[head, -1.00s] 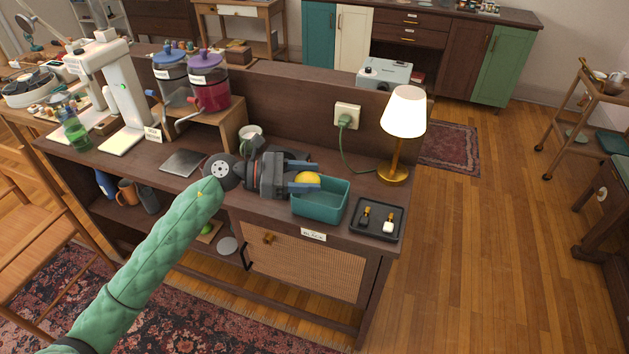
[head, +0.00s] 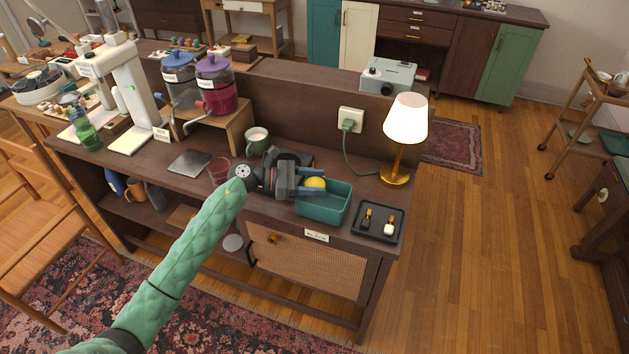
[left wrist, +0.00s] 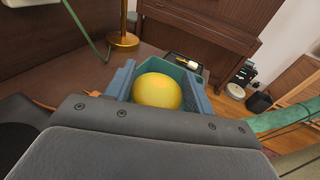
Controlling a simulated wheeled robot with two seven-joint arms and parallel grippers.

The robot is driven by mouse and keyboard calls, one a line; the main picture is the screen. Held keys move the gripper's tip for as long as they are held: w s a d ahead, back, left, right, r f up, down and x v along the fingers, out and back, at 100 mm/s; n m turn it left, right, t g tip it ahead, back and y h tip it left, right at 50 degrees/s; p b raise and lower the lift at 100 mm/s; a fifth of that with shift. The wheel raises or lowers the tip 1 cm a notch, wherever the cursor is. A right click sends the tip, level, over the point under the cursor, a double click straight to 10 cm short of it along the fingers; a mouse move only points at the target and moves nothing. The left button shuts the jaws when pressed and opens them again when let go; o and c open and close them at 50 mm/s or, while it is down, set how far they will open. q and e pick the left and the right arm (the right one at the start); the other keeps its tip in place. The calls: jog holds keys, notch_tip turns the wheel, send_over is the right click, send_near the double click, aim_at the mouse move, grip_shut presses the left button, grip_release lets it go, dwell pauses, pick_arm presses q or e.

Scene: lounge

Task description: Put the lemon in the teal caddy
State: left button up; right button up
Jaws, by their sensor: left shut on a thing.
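The yellow lemon (head: 316,183) is between the fingers of my left gripper (head: 312,185), which is shut on it. In the left wrist view the lemon (left wrist: 157,91) sits between the two blue-grey fingertips. The teal caddy (head: 322,208) is an open box on the sideboard. The lemon is over the caddy's left back part, at about its rim height; I cannot tell whether it touches the caddy. The caddy also shows behind the lemon in the left wrist view (left wrist: 183,76). My right gripper is not in view.
A dark tray (head: 377,222) with two small items lies right of the caddy. A lamp (head: 396,175) stands behind it, its green cord running to a wall socket. A mug (head: 256,143) and a drink dispenser (head: 215,85) stand further left on the sideboard (head: 150,160).

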pick_arm(q)
jog(key=shift+f, duration=0.5)
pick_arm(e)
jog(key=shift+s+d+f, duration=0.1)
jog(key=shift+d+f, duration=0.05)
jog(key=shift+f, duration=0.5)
pick_arm(q)
jog(key=shift+f, duration=0.1)
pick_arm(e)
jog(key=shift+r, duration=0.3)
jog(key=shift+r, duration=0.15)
pick_arm(q)
jog(key=shift+f+b, duration=0.15)
jog(key=shift+b, duration=0.15)
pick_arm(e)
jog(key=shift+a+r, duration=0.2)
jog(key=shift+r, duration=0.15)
pick_arm(q)
jog(key=shift+s+f, duration=0.1)
jog(key=shift+f, duration=0.1)
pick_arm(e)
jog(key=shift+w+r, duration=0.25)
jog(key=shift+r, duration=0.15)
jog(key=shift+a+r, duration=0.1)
